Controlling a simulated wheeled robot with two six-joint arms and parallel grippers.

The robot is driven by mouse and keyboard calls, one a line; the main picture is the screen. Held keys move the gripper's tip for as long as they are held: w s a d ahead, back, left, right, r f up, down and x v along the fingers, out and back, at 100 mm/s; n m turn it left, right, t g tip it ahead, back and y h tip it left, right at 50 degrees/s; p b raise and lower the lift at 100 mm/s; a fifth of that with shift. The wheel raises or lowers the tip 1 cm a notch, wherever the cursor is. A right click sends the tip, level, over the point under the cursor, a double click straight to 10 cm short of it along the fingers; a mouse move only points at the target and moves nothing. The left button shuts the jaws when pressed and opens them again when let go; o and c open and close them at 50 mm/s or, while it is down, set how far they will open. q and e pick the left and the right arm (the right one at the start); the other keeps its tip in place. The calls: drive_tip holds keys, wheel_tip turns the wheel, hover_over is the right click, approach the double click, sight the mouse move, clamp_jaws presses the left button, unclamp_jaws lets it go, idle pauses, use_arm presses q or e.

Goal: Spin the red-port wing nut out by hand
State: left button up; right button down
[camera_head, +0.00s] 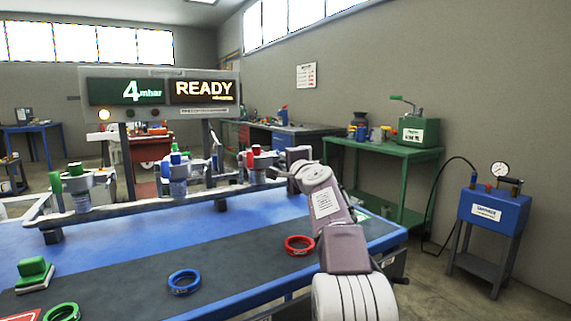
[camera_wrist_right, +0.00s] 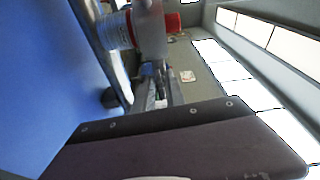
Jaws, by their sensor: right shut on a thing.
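The red port (camera_head: 257,176), with red caps on top, stands on the pale rail at the back right of the blue bench. My right gripper (camera_head: 285,172) reaches it from the right, its jaws at the port's side. In the right wrist view the red-banded port body (camera_wrist_right: 115,30) is at the upper left, beside a grey finger of my right gripper (camera_wrist_right: 150,35), with a red part (camera_wrist_right: 173,22) just beyond. The right gripper is shut on the wing nut, which the jaws largely hide. My left gripper is not in view.
A blue-capped port (camera_head: 178,172) and a green-capped port (camera_head: 76,180) stand further left on the rail. Red (camera_head: 299,240), blue (camera_head: 184,289) and green (camera_head: 61,305) rings lie on the bench mat. A display (camera_head: 160,91) behind reads 4 mbar, READY.

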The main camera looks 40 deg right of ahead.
idle(0.4)
drive_tip(key=c, duration=1.7)
unclamp_jaws()
drive_tip(key=b+v, duration=0.2)
drive_tip(key=v, duration=0.7)
